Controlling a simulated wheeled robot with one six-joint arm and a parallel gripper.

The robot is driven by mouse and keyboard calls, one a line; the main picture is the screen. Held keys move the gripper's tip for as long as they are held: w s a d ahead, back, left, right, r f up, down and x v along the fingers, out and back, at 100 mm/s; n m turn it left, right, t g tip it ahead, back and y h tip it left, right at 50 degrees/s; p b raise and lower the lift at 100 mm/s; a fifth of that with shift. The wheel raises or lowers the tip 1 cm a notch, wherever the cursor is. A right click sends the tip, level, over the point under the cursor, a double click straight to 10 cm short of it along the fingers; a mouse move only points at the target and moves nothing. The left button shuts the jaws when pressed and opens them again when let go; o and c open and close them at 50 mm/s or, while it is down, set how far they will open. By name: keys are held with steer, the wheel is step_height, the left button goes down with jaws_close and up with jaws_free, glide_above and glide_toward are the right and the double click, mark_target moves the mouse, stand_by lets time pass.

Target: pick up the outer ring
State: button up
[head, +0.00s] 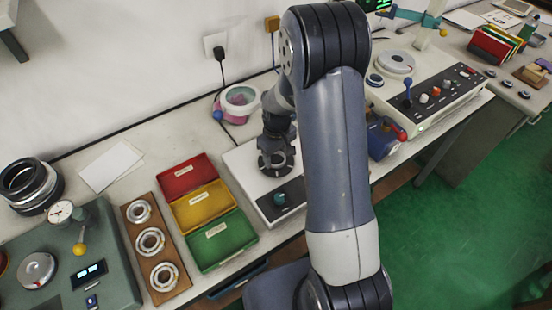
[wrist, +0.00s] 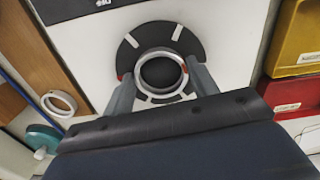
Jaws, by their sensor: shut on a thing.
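The silver outer ring (wrist: 162,98) is over the black round plate (wrist: 129,53) of a white device in the wrist view. My gripper (wrist: 160,74) is shut on the ring, with one grey finger on each side of it. Whether the ring touches the plate or is slightly raised, I cannot tell. In the head view my gripper (head: 276,146) points down over the white device (head: 244,163); the ring is mostly hidden there by my wrist.
Red (head: 183,175), yellow (head: 204,205) and green (head: 221,240) bins stand left of the device. A wooden board (head: 138,243) holds three bearings. A pale ring (head: 240,97) lies behind the device. A control console (head: 430,95) stands to the right.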

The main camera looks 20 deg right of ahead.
steer(key=c, duration=0.4)
steer(key=shift+r+p, duration=1.25)
steer(key=shift+r, duration=6.25)
steer(key=shift+c, duration=0.2)
